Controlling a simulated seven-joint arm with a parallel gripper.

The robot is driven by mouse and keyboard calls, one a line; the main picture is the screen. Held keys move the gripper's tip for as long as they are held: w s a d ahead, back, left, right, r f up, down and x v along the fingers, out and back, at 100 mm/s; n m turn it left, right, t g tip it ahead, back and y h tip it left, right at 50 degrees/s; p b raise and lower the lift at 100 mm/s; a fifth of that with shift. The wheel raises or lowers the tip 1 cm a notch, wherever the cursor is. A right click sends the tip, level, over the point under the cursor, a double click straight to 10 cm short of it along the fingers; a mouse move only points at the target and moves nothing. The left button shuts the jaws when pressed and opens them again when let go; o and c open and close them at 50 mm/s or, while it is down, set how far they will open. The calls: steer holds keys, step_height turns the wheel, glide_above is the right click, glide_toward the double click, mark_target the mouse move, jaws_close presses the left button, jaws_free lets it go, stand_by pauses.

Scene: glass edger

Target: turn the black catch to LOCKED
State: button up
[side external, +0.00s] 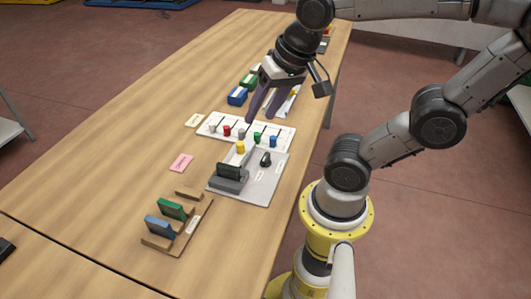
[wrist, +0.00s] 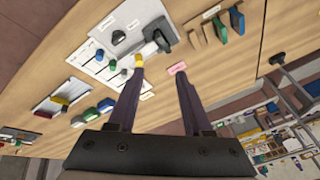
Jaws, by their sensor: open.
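The black catch (side external: 265,159) stands on the right part of a grey panel (side external: 262,188), near small white labels whose text I cannot read. In the wrist view the catch is a small dark knob (wrist: 118,37) near the top. My gripper (side external: 258,119) is open and empty, above the white board behind the panel and apart from the catch. In the wrist view my gripper (wrist: 161,72) has its fingers spread, with the catch beyond and left of them. I cannot tell which position the catch points to.
On the same panel are a yellow knob (side external: 240,147) and a dark block on a grey base (side external: 229,178). A white slider board (side external: 218,119) with several coloured knobs lies behind. A wooden rack (side external: 160,241) with green and blue pieces stands in front.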

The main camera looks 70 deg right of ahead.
steer(key=w+d+f+m+g, duration=0.2)
steer(key=w+d+f+m, duration=0.15)
steer(key=m, duration=0.25)
steer(key=m+g, duration=0.3)
steer(key=m, duration=0.1)
glide_toward(265, 156)
steer(key=f, duration=0.8)
steer(key=shift+s+d+f, duration=0.1)
steer(key=shift+s+f, duration=0.15)
steer(key=shift+f, duration=0.15)
jaws_close()
